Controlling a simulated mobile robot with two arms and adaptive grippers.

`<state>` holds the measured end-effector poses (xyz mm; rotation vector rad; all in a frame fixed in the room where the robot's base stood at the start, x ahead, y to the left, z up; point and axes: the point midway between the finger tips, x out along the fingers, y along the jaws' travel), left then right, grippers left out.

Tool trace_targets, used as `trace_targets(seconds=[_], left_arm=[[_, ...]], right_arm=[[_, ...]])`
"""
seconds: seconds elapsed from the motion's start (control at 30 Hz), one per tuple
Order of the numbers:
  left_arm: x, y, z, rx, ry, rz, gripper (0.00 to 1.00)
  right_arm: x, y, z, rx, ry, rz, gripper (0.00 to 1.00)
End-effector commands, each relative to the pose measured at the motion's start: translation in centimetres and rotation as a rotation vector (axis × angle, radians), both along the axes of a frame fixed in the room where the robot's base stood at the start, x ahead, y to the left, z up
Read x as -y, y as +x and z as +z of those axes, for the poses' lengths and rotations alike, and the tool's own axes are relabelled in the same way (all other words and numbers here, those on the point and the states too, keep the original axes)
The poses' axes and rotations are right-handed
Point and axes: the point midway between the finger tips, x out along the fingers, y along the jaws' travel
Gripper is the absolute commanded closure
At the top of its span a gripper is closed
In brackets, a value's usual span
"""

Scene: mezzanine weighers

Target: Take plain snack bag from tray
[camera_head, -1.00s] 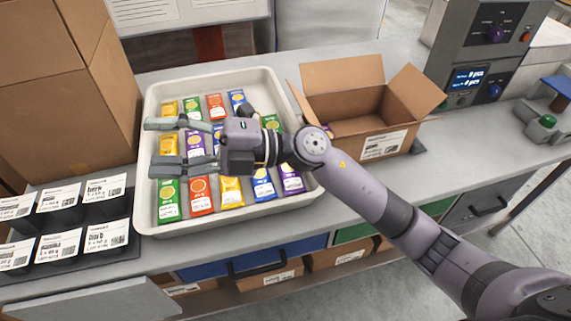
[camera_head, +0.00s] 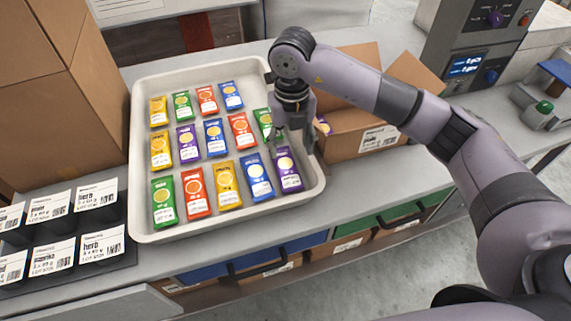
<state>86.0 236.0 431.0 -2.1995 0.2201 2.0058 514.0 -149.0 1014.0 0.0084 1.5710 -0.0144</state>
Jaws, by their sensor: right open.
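The white tray (camera_head: 142,190) stands on the counter with several snack bags in three rows, coloured yellow, green, red, blue and purple. Each clearly seen bag bears a round emblem and a white label, so I cannot tell which is the plain one. My right gripper (camera_head: 293,142) points down over the tray's right side, open. It is just above the purple bag (camera_head: 287,170) at the right end of the front row. It partly hides the green bag (camera_head: 263,121) at the right of the middle row. My left gripper is out of view.
A label rack (camera_head: 62,232) stands at the left, below tall cardboard boxes (camera_head: 70,90). A weigher (camera_head: 470,50) stands at the back right.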

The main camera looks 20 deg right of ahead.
Motion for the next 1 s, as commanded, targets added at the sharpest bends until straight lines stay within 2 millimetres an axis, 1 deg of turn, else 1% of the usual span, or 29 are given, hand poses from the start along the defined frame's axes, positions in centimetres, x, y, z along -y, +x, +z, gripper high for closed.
trace_targets(seconds=[0.03, 0.1, 0.2, 0.3, 0.4, 0.53, 0.63, 0.73, 0.83, 0.9, 1.0], left_arm=[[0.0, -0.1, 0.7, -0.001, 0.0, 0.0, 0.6], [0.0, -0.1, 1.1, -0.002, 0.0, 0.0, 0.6], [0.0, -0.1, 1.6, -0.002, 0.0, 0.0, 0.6], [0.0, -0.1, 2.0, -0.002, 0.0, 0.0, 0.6], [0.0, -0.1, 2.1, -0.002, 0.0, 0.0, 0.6], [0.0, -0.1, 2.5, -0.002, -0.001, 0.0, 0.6], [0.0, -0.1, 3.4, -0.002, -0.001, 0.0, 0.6], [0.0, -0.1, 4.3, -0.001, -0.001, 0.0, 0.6], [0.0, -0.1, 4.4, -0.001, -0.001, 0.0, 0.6], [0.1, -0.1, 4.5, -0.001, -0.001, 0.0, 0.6], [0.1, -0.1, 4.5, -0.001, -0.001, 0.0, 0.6]], right_arm=[[0.0, -0.1, -1.0, -0.006, -0.001, -0.002, 0.45], [0.0, -0.2, -2.5, -0.006, 0.0, 0.0, 0.45], [0.0, -0.1, -4.5, -0.005, 0.001, 0.0, 0.45], [-0.1, -0.1, -6.1, -0.003, 0.002, 0.001, 0.45], [-0.1, 0.0, -7.1, -0.002, 0.002, 0.002, 0.45], [-0.1, 0.0, -7.8, -0.001, 0.003, 0.001, 0.45], [0.0, 0.1, -8.8, -0.004, 0.002, 0.001, 0.45], [0.1, 0.4, -10.4, -0.005, 0.002, 0.001, 0.45], [0.0, 0.4, -11.9, -0.002, 0.003, 0.002, 0.45], [0.0, 0.5, -12.4, -0.001, 0.003, 0.001, 0.45], [0.1, 0.5, -12.7, 0.001, 0.003, 0.002, 0.45]])
